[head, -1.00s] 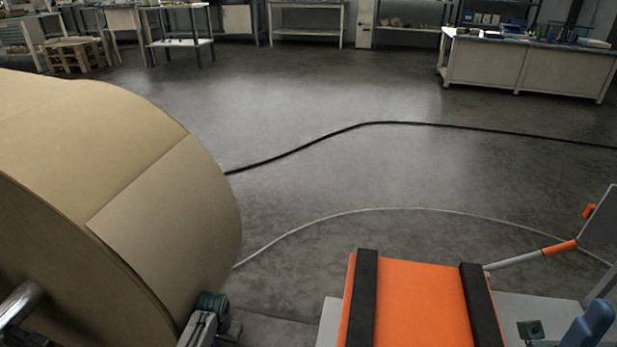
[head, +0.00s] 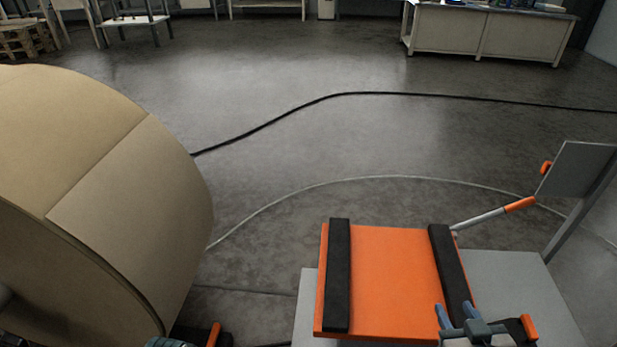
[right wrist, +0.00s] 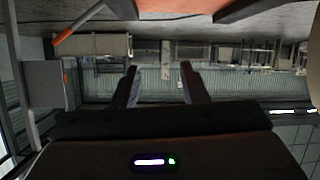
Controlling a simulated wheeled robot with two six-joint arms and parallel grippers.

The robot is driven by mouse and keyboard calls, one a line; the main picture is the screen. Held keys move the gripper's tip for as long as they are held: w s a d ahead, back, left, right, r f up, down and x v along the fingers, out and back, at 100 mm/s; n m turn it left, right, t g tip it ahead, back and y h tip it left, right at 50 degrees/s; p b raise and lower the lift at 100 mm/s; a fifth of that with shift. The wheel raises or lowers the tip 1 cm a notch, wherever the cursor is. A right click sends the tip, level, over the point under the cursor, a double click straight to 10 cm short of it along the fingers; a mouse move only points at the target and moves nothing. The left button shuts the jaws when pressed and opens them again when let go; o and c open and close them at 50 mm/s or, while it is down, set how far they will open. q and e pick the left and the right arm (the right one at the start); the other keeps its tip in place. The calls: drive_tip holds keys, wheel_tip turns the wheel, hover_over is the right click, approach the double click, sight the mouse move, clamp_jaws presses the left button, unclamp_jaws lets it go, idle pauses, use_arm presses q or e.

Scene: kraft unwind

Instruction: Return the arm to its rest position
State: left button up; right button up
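My right gripper (head: 456,312) is at the lower right of the head view, with blue-grey fingers. It shows over the front right part of the orange platform (head: 392,285), by its right black strip (head: 451,262). In the right wrist view its two fingers (right wrist: 158,68) stand apart with nothing between them, so it is open and empty. I cannot tell how high it is above the platform.
A large kraft paper roll (head: 130,200) fills the left. A lever with an orange grip (head: 520,204) and a grey panel (head: 575,170) stand at the right. A black cable (head: 380,94) and a pale line (head: 370,179) cross the floor, otherwise open. A workbench (head: 490,35) stands far off.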

use_arm(q)
drive_tip(key=s+d+r+t+p, duration=0.1)
drive_tip(key=s+d+r, duration=0.1)
drive_tip(key=s+r, duration=0.7)
use_arm(e)
drive_tip(key=s+d+f+g+h, duration=0.1)
drive_tip(key=s+d+f+g, duration=0.1)
drive_tip(key=s+f+g, duration=0.95)
use_arm(q)
drive_tip(key=w+a+f+g+p, duration=0.1)
drive_tip(key=a+f+p, duration=0.2)
drive_tip(key=f+p, duration=1.05)
use_arm(e)
wheel_tip(320, 180, down, 10)
drive_tip(key=s+d+p, duration=0.2)
drive_tip(key=p, duration=0.3)
use_arm(q)
drive_tip(key=s+a+g+p, duration=0.1)
drive_tip(key=s+p, duration=1)
drive_tip(key=shift+s+n, duration=0.3)
drive_tip(key=shift+s, duration=0.1)
use_arm(e)
drive_tip(key=s+d+f+m, duration=0.1)
drive_tip(key=s+f, duration=0.4)
drive_tip(key=s, duration=0.7)
drive_tip(key=shift+d+g, duration=0.2)
drive_tip(key=shift+g, duration=0.15)
